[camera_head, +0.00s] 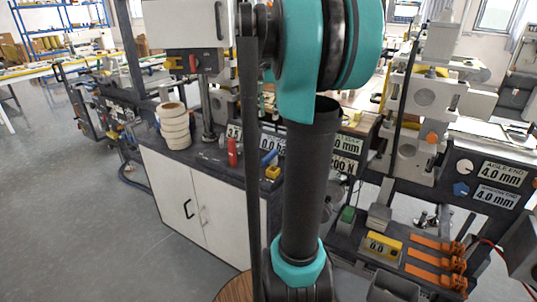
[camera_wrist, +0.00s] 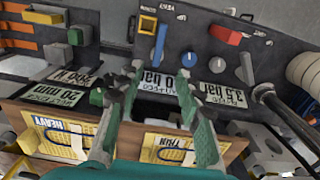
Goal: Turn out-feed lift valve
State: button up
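Two lever valves stand on the dark control panel. The blue lever (camera_wrist: 160,43) is by the 0.0 bar label (camera_wrist: 158,81). The red lever (camera_wrist: 226,35) is by the 3.5 bar label (camera_wrist: 222,94). In the head view the blue lever (camera_head: 269,158) is tilted and the red lever (camera_head: 232,152) is upright. The small lettering is too blurred to tell which is the out-feed lift valve. My gripper (camera_wrist: 157,82) is open and empty, its fingers either side of the 0.0 bar label, apart from the blue lever. The gripper is hidden in the head view.
A yellow block (camera_wrist: 148,24) is beside the blue lever. A wooden board with yellow cards (camera_wrist: 168,149) lies below the fingers. White rolls (camera_head: 174,126) stand left of the red lever. A black post (camera_head: 250,190) rises near my arm. The floor (camera_head: 80,200) at left is clear.

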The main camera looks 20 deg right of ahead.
aim_at(269, 155)
notch_tip(269, 155, down, 17)
jog(key=shift+f, duration=0.1)
dwell(0.4)
jog(key=shift+c, duration=0.5)
grip_shut()
